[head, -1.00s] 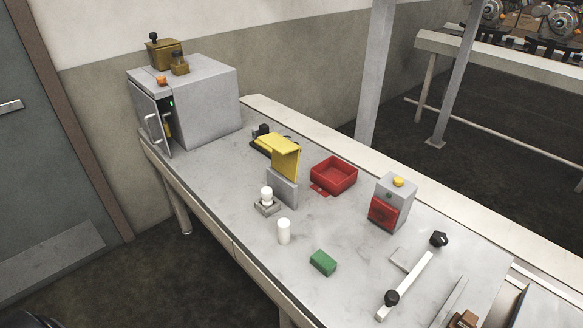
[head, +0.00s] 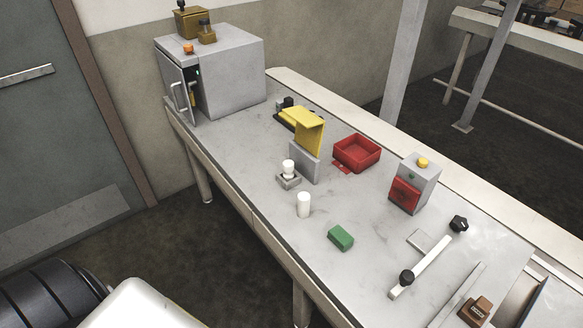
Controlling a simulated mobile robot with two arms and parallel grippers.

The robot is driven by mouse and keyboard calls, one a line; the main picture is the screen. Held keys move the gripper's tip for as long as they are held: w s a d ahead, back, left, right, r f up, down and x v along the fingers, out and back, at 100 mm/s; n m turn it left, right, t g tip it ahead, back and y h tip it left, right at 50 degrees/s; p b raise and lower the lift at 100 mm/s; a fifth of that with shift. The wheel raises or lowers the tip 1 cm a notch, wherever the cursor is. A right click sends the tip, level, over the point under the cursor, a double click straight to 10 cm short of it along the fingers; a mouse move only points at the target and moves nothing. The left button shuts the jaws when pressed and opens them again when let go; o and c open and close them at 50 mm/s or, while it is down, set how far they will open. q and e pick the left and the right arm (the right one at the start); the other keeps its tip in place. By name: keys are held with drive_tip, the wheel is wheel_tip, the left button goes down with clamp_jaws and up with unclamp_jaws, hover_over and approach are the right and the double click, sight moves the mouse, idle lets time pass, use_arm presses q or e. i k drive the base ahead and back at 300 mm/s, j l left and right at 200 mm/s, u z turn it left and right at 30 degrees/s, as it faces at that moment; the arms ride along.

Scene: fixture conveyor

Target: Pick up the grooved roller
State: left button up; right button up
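Two small white cylinders stand on the grey table. One white cylinder (head: 303,205) stands upright on the bare surface near the table's front edge. The other white cylinder (head: 288,167) sits upright in a small grey holder (head: 289,182) just behind it and seems to have a narrower band below its top. I cannot tell for certain which is the grooved roller; grooves are too small to make out. Neither of my grippers is in view.
A yellow bracket (head: 308,128) stands behind the cylinders. A grey cabinet (head: 228,78) has its door ajar.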

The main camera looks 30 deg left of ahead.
sight(289, 165)
drive_tip(key=i+j, duration=0.15)
drive_tip(key=j, duration=0.2)
drive_tip(key=i+j, duration=0.15)
drive_tip(key=j, duration=0.2)
drive_tip(key=i+j, duration=0.2)
drive_tip(key=i+j+z, duration=0.1)
drive_tip(key=j, duration=0.35)
